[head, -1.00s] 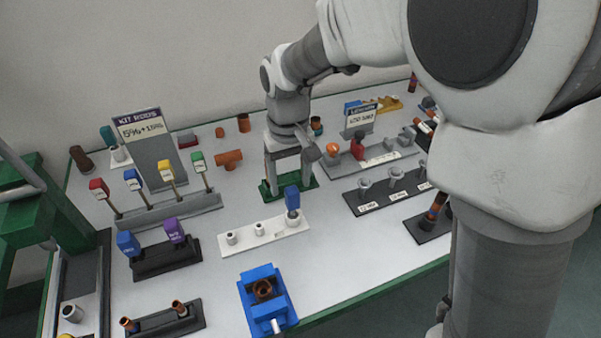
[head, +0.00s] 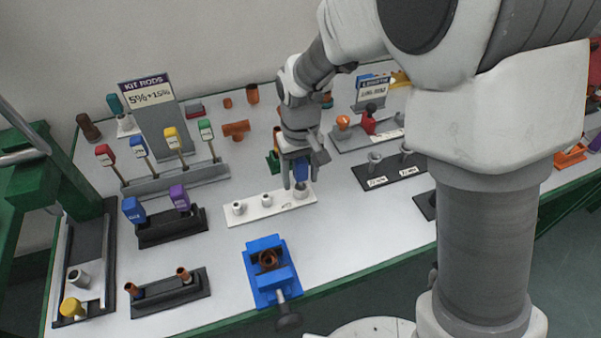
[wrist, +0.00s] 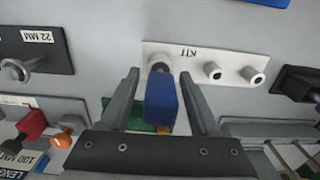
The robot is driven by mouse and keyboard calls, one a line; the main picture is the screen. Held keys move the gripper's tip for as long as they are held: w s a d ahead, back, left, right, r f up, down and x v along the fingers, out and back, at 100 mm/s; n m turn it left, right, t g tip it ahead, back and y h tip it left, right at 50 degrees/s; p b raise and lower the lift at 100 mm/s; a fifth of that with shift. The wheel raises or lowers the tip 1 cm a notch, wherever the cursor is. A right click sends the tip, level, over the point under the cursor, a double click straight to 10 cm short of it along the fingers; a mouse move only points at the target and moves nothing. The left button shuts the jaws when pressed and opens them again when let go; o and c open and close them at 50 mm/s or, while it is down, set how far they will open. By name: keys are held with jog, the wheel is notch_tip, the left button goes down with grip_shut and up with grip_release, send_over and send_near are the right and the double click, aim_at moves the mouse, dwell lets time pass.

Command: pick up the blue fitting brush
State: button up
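A blue-handled brush (head: 301,171) stands upright at the right end of the white holder strip (head: 267,207). My gripper (head: 300,178) is over it from above, with a finger on each side. In the wrist view the blue handle (wrist: 162,100) sits between the two open fingers of my gripper (wrist: 159,80), with a gap on both sides. Its lower end meets the white strip (wrist: 190,62), marked KIT. Another blue-handled tool (head: 133,209) stands beside a purple one in a black holder at the left.
A blue vise (head: 266,275) stands at the front edge. Rods with coloured handles stand in a grey rack (head: 175,181) at the left. A dark holder marked 22 MM (wrist: 35,48) lies near the strip. A green base (wrist: 140,122) is partly hidden behind the gripper. Bare table lies around the strip.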

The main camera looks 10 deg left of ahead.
grip_shut()
jog(key=shift+r, duration=0.2)
